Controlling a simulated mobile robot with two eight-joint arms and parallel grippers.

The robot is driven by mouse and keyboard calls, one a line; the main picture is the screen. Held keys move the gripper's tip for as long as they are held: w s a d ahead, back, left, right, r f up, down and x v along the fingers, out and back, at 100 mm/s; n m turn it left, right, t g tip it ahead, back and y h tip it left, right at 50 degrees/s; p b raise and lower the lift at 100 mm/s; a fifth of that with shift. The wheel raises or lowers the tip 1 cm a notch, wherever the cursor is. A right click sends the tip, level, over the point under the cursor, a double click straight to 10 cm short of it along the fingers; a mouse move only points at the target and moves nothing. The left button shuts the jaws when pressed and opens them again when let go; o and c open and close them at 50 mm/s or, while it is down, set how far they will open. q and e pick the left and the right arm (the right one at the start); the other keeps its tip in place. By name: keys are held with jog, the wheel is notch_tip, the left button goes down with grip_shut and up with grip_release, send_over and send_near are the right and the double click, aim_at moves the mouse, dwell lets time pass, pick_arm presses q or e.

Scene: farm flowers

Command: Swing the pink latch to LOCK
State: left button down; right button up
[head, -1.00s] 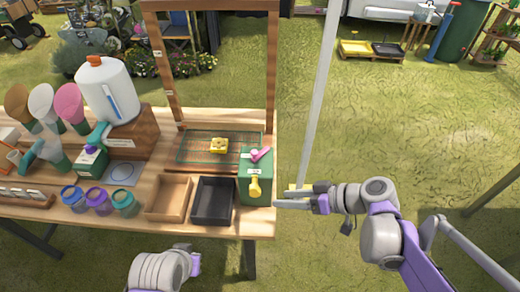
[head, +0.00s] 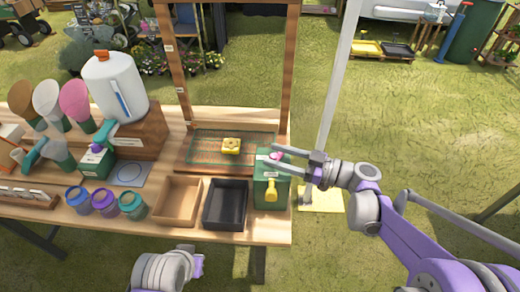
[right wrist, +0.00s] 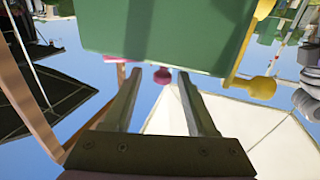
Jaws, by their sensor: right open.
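The green box (head: 271,190) stands at the right front corner of the wooden table. The pink latch (head: 277,156) is on its top and is partly hidden by my right gripper (head: 270,153). A yellow handle (head: 271,193) sticks out of the box's front. My right gripper is open, its two fingers reaching in from the right at the latch. In the right wrist view, a round pink knob (right wrist: 162,76) shows between the open fingertips, with the green box (right wrist: 165,35) beyond. I cannot tell whether the fingers touch it.
A black tray (head: 226,225) and a wooden tray (head: 178,222) sit left of the box. A yellow piece (head: 231,145) lies on the mesh panel (head: 205,158) behind. A pale post (head: 337,90) rises just right of the table.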

aim_at(260, 160)
jog(key=x, duration=0.5)
grip_shut()
